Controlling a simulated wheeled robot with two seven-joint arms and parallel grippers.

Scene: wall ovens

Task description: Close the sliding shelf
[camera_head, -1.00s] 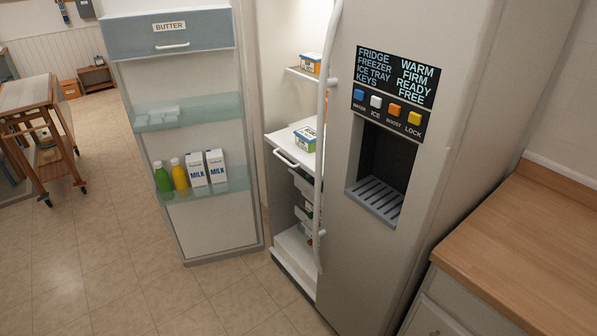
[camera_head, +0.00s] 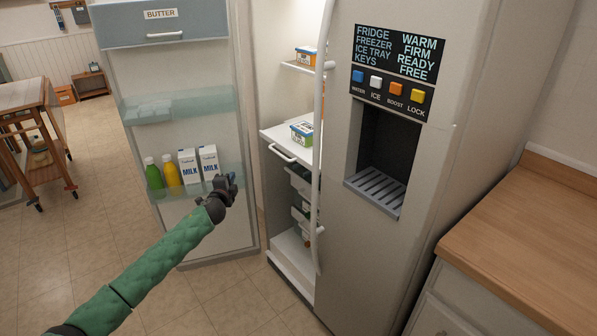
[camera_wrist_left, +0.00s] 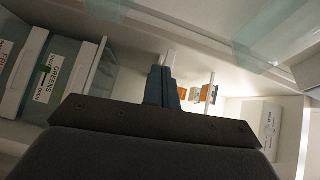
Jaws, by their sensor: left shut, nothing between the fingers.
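The white sliding shelf (camera_head: 271,137) sticks out of the open fridge compartment, with a bar handle (camera_head: 282,154) on its front. A tub (camera_head: 302,133) with a green and white look stands on it. My left gripper (camera_head: 229,184) is in front of the open fridge door, to the left of the shelf and lower in the picture, apart from the handle. Its fingers are together and empty, as the left wrist view (camera_wrist_left: 161,84) also shows. My right gripper is in neither view.
The open fridge door (camera_head: 200,120) at left holds bottles and milk cartons (camera_head: 198,166). The closed freezer door (camera_head: 340,240) with its long handle (camera_head: 318,170) stands right of the shelf. Drawers labelled "greens" (camera_wrist_left: 58,78) show in the wrist view. A wooden counter (camera_head: 520,240) is at right.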

